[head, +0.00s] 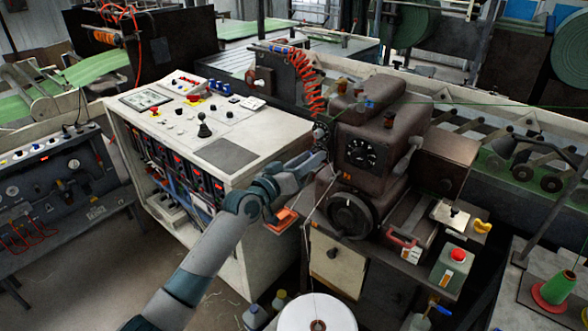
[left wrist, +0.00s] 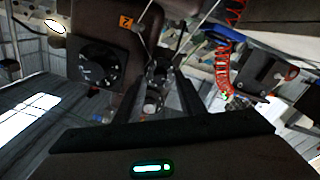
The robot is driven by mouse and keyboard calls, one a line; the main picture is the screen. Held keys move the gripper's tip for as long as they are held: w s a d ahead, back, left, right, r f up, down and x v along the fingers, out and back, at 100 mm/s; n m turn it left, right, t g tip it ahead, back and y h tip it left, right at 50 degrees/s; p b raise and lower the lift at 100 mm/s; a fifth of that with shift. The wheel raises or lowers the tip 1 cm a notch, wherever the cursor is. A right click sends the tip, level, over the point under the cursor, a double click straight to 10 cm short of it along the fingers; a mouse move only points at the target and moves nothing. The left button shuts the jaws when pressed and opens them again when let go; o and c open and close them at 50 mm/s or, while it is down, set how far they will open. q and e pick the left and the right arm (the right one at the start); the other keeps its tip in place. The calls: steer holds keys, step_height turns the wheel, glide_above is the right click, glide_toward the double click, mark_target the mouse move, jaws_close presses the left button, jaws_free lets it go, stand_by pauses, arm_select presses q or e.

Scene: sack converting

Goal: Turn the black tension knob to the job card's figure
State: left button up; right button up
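The brown sewing machine head (head: 380,125) has a black numbered dial (head: 361,153) on its front, which also shows in the left wrist view (left wrist: 97,65). A smaller black knob (head: 320,131) sits at its left edge, by the thread. My left gripper (head: 318,157) is just below this knob, left of the numbered dial. In the left wrist view its two dark fingers (left wrist: 163,82) stand apart, with a dark round knob (left wrist: 159,68) at their tips. I cannot tell whether they touch it. The figure on a job card is not readable. My right gripper is not in view.
A white control console (head: 215,140) stands left of the machine. A black handwheel (head: 351,215) is below the dial. A red coiled hose (head: 306,78) hangs behind the gripper. A red-button box (head: 453,265) and a white thread cone (head: 317,313) are in front.

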arm_select(q)
steer(key=b+v, duration=0.4)
steer(key=v, duration=1.3)
steer(key=shift+s+a+f, duration=0.1)
steer(key=shift+a, duration=0.05)
